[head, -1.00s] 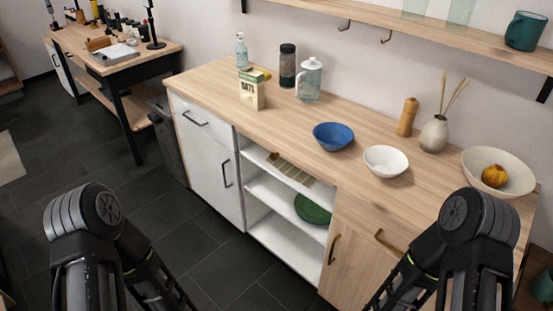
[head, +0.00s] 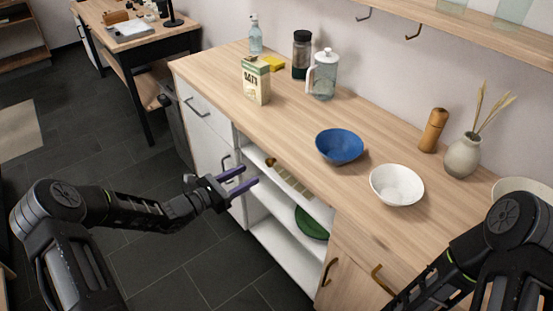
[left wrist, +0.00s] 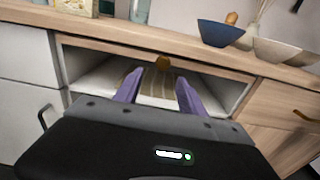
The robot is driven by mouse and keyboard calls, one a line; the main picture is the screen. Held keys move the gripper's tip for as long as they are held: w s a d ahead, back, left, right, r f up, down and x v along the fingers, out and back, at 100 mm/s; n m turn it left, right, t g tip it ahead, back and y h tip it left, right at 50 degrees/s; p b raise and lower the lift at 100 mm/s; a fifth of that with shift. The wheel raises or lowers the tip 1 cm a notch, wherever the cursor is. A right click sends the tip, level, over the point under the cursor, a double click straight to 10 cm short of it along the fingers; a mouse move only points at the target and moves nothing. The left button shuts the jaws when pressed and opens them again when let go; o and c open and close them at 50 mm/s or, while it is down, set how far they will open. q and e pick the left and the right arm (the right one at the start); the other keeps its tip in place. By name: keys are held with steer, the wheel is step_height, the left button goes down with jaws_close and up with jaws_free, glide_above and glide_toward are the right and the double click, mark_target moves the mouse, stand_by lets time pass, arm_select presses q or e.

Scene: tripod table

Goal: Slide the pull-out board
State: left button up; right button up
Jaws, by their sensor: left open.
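The pull-out board shows as a thin wooden front edge (left wrist: 215,72) directly under the countertop, above the open shelf bay, in the left wrist view. A small round brass knob (left wrist: 162,62) sits at its middle; it also shows in the head view (head: 270,161). The board looks pushed in. My left gripper (head: 249,178) is open, with purple fingers pointing at the cabinet, in front of the bay and short of the knob. In the left wrist view its fingers (left wrist: 157,88) stand apart with nothing between them, the knob just beyond. My right gripper is out of view.
The bay below holds a slatted wooden thing (head: 293,181) and a green dish (head: 311,223). On the countertop (head: 285,115) stand a carton (head: 256,82), a glass jug (head: 323,75), a blue bowl (head: 339,146) and a white bowl (head: 397,185). Dark floor is clear in front.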

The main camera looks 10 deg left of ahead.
mark_target(268, 163)
arm_select(q)
steer(key=shift+s+r+h, duration=0.2)
steer(key=shift+r+h, duration=0.1)
steer(key=shift+r, duration=0.05)
steer(key=shift+d, duration=0.15)
steer(key=x, duration=0.7)
steer(key=shift+w+d+p, duration=0.2)
steer(key=shift+w+p, duration=0.15)
steer(key=shift+c, duration=0.5)
jaws_close()
stand_by(0.6)
